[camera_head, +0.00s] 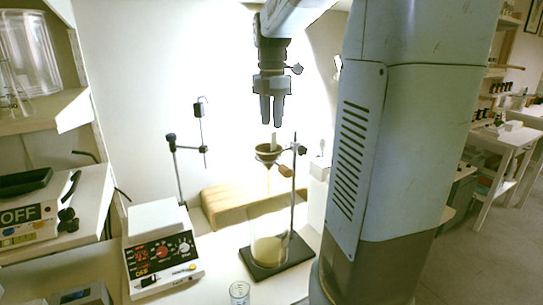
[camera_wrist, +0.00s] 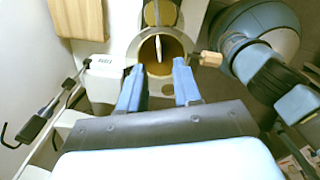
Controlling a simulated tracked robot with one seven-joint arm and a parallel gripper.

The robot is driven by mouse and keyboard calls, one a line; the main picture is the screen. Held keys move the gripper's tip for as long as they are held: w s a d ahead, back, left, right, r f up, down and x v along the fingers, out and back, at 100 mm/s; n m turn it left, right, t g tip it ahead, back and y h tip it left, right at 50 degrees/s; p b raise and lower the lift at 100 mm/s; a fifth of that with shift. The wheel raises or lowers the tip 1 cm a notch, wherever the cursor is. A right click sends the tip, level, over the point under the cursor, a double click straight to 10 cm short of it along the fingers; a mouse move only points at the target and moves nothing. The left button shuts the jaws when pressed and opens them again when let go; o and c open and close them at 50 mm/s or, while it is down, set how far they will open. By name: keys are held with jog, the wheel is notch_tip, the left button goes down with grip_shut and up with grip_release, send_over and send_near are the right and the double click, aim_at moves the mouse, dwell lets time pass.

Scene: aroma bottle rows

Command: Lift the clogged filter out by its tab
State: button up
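The clogged filter (camera_head: 267,157) sits in a funnel held by a stand, above a tall glass vessel (camera_head: 268,245) with cloudy yellowish liquid at its bottom. Its pale tab (camera_head: 274,140) stands up from the filter. In the wrist view the filter's brown inside (camera_wrist: 174,52) shows just beyond the fingertips, with the tab (camera_wrist: 158,48) as a thin upright white strip. My gripper (camera_head: 272,122) is above the funnel, pointing down, with a gap below the fingertips to the tab. In the wrist view my gripper (camera_wrist: 157,70) is open and empty, the tab roughly in line with the finger gap.
The stand's rod (camera_head: 293,205) and a clamp knob (camera_wrist: 208,58) are close right of the funnel. A hotplate (camera_head: 160,262) with a lit display and another thin stand (camera_head: 178,172) are left. A tan block (camera_head: 222,207) lies behind. A small beaker (camera_head: 239,291) is in front.

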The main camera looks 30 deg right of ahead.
aim_at(272, 135)
jog(key=shift+f, duration=2.75)
jog(key=shift+c, duration=0.3)
grip_shut()
